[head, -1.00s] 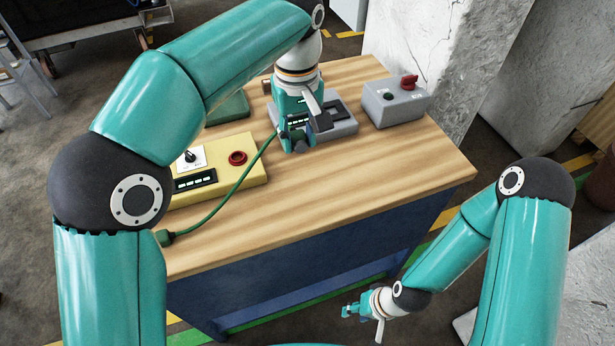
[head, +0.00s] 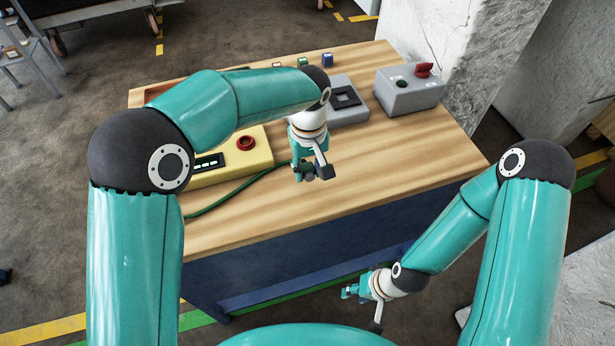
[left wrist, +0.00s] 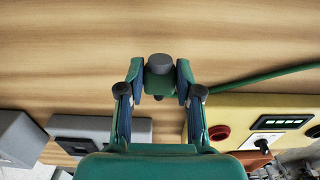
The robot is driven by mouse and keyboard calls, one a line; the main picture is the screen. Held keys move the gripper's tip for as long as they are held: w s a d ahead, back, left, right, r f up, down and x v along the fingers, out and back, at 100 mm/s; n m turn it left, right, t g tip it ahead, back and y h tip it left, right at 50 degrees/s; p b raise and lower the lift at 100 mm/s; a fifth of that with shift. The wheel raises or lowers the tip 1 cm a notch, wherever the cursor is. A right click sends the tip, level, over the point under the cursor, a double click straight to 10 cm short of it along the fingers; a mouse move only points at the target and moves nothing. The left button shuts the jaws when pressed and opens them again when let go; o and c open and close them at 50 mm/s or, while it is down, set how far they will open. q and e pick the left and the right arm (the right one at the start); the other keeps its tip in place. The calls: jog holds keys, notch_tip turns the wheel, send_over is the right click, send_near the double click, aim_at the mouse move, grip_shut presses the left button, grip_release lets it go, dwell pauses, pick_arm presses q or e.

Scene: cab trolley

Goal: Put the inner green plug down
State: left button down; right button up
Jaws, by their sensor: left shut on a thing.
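My left gripper (head: 311,174) hangs over the front part of the wooden tabletop, right of the yellow control box (head: 262,152). In the left wrist view its fingers (left wrist: 160,88) are shut on a green plug (left wrist: 160,82) with a dark grey end, over bare wood. The green cable (head: 232,192) runs across the table in front of the yellow box; it also shows in the left wrist view (left wrist: 265,75). Whether the plug touches the wood is unclear. My right gripper (head: 347,291) is low, beyond the table's front edge, and too small to read.
A grey box with a dark square recess (head: 356,111) stands behind my left gripper. A grey box with a red knob (head: 407,96) is at the back right. Small coloured blocks (head: 327,60) lie at the back edge. The right front of the tabletop (head: 400,155) is clear.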

aim_at(308, 179)
pick_arm(q)
notch_tip(308, 179, down, 4)
jog(key=shift+f, duration=0.1)
jog(key=c, duration=0.8)
grip_release()
notch_tip(308, 179, up, 12)
jog(key=shift+r, duration=0.1)
jog(key=shift+s, duration=0.1)
dwell(0.3)
